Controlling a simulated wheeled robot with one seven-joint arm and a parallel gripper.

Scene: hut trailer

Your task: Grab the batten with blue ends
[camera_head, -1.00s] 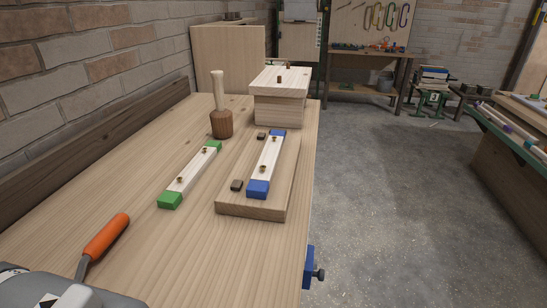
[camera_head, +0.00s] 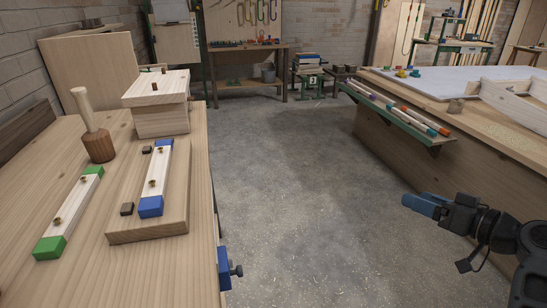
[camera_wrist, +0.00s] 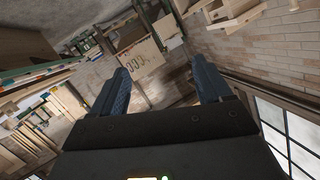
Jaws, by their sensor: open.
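The batten with blue ends (camera_head: 157,180) lies on a thick wooden board on the workbench at the left of the head view. Its middle is pale wood with small brass-coloured knobs, and its blue ends point toward and away from me. My gripper (camera_head: 416,204) is at the right of the head view, over the floor and well apart from the batten. In the wrist view my gripper's two blue fingers (camera_wrist: 162,85) stand wide apart with nothing between them. The batten does not show in the wrist view.
A batten with green ends (camera_head: 70,212) lies left of the board (camera_head: 176,213). A wooden mallet (camera_head: 97,140) and a lidded wooden box (camera_head: 160,118) stand behind. A blue vise (camera_head: 226,268) juts from the bench edge. Another bench (camera_head: 400,139) stands right; open floor lies between.

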